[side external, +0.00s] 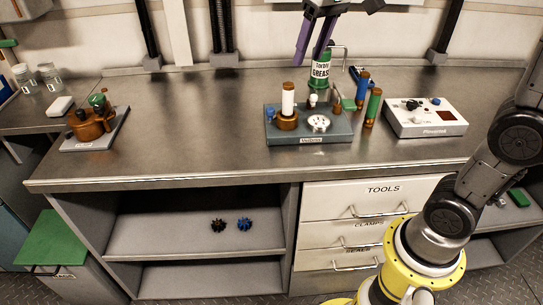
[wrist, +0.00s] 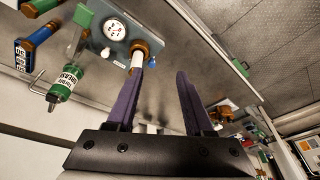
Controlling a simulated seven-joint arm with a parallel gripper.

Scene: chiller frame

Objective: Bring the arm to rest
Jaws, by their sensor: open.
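My gripper (side external: 314,36) hangs over the back of the steel workbench (side external: 210,125) in the side external view, with its two purple fingers pointing down and apart. In the wrist view my gripper (wrist: 162,75) shows open, with nothing between the fingers. The green grease can (side external: 321,72) stands near and below the fingertips in the side external view; whether they touch it I cannot tell. The can also shows left of the fingers in the wrist view (wrist: 61,90).
A grey-blue fixture (side external: 310,137) with a white cylinder (side external: 288,99) stands in front of the can. A copper-coloured device (side external: 90,123) is at left. The bench's middle left is clear.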

